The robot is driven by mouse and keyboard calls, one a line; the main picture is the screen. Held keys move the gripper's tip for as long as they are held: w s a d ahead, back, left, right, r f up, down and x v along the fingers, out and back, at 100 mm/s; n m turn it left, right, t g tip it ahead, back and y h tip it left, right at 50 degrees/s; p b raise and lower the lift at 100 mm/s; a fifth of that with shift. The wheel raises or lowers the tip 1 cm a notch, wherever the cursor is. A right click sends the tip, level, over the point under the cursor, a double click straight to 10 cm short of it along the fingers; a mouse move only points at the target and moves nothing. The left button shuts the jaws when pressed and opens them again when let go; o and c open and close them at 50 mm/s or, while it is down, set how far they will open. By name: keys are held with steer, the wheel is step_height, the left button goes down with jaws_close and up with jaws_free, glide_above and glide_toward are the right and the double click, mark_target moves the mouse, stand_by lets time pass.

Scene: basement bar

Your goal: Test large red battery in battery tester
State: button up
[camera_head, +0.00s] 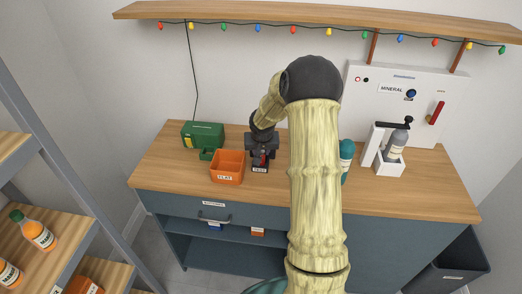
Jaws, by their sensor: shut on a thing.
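My gripper (262,155) points down over the wooden counter, just behind the front edge. It is shut on the large red battery (262,159), of which only a small red patch shows between the fingers. Directly beneath is the small dark battery tester (260,169) with a white label on its front. The battery is upright at the top of the tester; I cannot tell whether it touches it or sits in it.
An orange bin labelled FLAT (227,180) stands close left of the tester, with a green box (203,134) behind it. A teal bottle (346,158) and a white stand with a grey bottle (397,145) are at right. My arm hides the counter's middle.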

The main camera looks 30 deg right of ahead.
steer(key=shift+w+f+b, duration=0.15)
steer(key=shift+f+b, duration=0.4)
steer(key=shift+f, duration=0.3)
steer(key=shift+a+r, duration=0.1)
steer(key=shift+a, duration=0.05)
steer(key=o, duration=1.1)
steer(key=shift+s, duration=0.25)
